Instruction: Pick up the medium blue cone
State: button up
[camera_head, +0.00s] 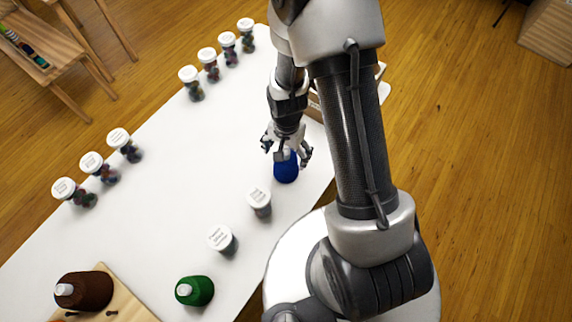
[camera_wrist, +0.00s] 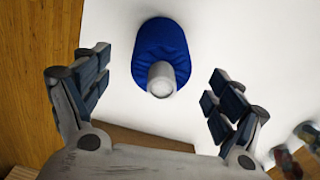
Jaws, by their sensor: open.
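The blue cone (camera_head: 286,170) is a yarn-like cone with a pale tip, standing on the white table (camera_head: 190,140) near its right edge. It also shows in the wrist view (camera_wrist: 158,45), its grey-white tip facing the camera. My gripper (camera_head: 287,152) is open above and around the top of the cone in the head view. In the wrist view its two fingers (camera_wrist: 160,85) are spread wide on either side, with the cone between and a little beyond them. I see no contact with the cone. The cone's upper part is partly hidden by my gripper in the head view.
Two white-lidded jars (camera_head: 259,202) (camera_head: 222,240) stand close to the blue cone. Several more jars (camera_head: 125,145) line the far edge. The table's middle is clear.

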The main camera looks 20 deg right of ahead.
aim_at(286, 171)
notch_tip(286, 171, down, 4)
jog(key=shift+a+r+b, duration=0.1)
jog(key=shift+b, duration=0.45)
jog(key=shift+c, duration=0.3)
jog(key=c, duration=1.3)
jog(key=shift+o, duration=0.2)
jog(key=shift+r, duration=0.1)
